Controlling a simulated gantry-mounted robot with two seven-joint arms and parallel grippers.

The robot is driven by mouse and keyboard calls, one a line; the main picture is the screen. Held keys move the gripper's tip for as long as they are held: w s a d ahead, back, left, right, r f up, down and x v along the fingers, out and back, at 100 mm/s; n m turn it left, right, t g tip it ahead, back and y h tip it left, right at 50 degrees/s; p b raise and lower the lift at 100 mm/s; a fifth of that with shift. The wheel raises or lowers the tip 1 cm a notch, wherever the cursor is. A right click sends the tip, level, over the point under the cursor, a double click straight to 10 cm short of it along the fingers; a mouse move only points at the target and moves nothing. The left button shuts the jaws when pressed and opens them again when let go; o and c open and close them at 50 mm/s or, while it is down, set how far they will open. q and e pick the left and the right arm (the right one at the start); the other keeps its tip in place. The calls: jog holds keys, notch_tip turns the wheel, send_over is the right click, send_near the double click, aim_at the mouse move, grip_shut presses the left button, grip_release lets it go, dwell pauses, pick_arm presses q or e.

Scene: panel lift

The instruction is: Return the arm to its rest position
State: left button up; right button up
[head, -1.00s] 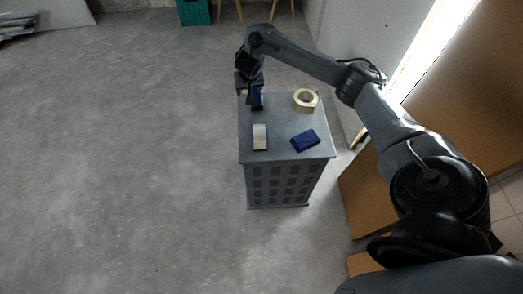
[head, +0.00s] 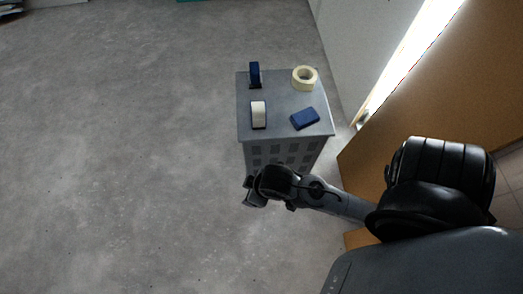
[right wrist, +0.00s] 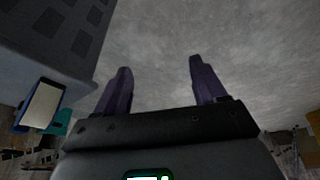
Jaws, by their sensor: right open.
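My right arm is drawn back, with its gripper (head: 253,192) in front of and below the top of the grey cabinet (head: 285,118), apart from it. In the right wrist view my right gripper (right wrist: 161,75) has its two purple fingers spread wide with nothing between them. In the head view the fingers are mostly hidden by the wrist. My left gripper is not in view.
On the cabinet stand an upright blue item (head: 255,74), a cream tape roll (head: 305,78), a white-topped block (head: 259,114) and a blue block (head: 305,118). A brown panel (head: 400,110) is at the right. The floor (head: 120,150) at left is clear.

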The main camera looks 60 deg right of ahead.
jog(key=shift+s+d+r, duration=0.15)
jog(key=shift+s+d, duration=0.05)
jog(key=shift+s, duration=0.45)
jog(key=shift+s+d+r, duration=0.15)
jog(key=shift+s+d, duration=0.05)
jog(key=shift+s, duration=0.4)
jog(key=shift+r, duration=0.1)
notch_tip(320, 180, up, 48)
jog(key=p, duration=4.8)
